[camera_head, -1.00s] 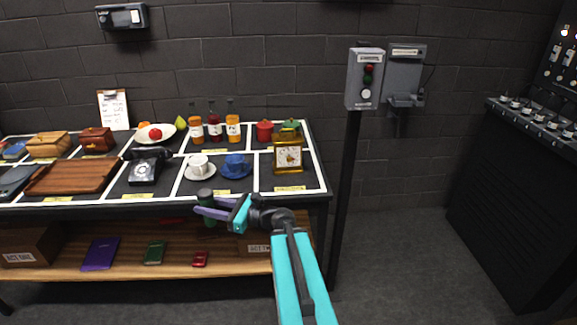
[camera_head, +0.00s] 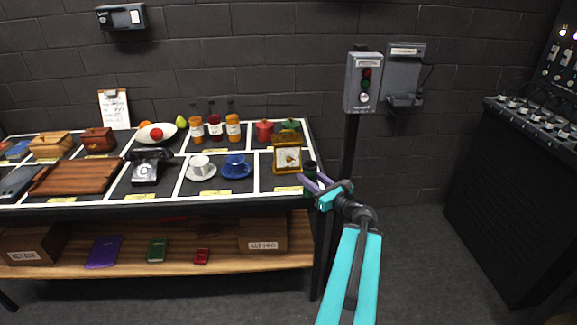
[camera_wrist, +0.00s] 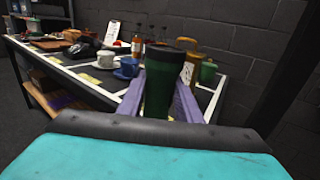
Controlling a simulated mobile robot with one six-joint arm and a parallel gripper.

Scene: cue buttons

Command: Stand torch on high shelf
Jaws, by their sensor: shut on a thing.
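My gripper (camera_head: 316,183) is at the right front corner of the prop table. I cannot tell from these views which surface is the high shelf. The table top (camera_head: 262,204) is marked in white-edged squares, and a wooden lower shelf (camera_head: 180,262) runs beneath it.
A gold clock (camera_head: 288,160) stands just left of my gripper. A blue cup (camera_head: 236,165) and a white cup (camera_head: 200,165) stand farther left. A post with a signal box (camera_head: 364,83) rises behind my gripper. Floor is open to the right, before a black console (camera_head: 510,215).

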